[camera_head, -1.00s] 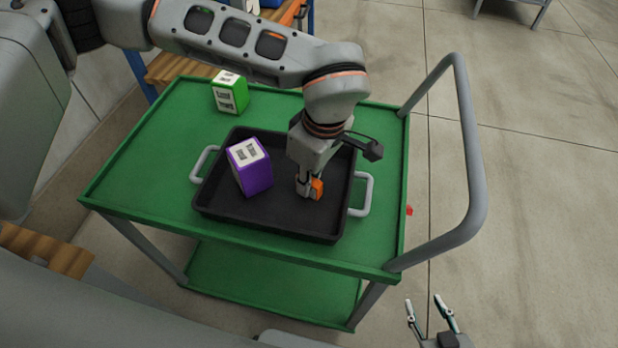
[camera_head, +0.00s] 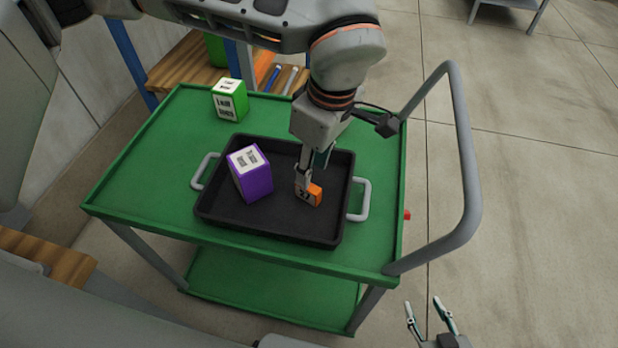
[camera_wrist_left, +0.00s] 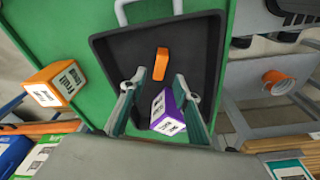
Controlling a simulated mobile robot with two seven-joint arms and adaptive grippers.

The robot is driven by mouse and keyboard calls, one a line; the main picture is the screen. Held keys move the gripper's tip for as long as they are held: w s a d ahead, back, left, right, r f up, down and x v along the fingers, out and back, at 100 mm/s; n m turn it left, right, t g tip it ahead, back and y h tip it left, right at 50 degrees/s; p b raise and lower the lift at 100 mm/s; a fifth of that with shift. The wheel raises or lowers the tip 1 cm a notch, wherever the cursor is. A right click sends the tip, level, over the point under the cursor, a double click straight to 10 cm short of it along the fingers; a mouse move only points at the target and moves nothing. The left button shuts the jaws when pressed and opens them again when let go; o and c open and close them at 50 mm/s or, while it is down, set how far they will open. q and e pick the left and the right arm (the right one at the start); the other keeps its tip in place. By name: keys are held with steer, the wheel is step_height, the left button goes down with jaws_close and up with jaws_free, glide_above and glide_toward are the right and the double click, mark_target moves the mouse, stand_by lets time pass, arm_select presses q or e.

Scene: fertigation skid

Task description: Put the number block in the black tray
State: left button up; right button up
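A small orange block (camera_head: 312,194) with dark marks lies in the black tray (camera_head: 265,224), right of its middle; the orange block also shows in the left wrist view (camera_wrist_left: 161,64). My left gripper (camera_head: 310,180) is directly over it with fingers apart. The left wrist view shows the open fingers (camera_wrist_left: 160,79) on either side of the orange block, not clasping it; the head view does not settle whether one finger touches it. A larger purple block (camera_head: 254,181) with white labels stands in the tray's left half. My right gripper (camera_head: 432,318) is open and empty at lower right.
The tray sits on a green cart (camera_head: 140,185) with a grey push handle (camera_head: 470,150) at right. A green block (camera_head: 230,101) stands on the cart's far left. The left wrist view shows a labelled orange box (camera_wrist_left: 55,84) left of the tray. A wooden shelf stands behind.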

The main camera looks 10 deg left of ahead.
mark_target(315, 189)
arm_select(q)
steer(key=r, duration=0.4)
steer(key=shift+s+d+r, duration=0.1)
steer(key=shift+d+r, duration=0.25)
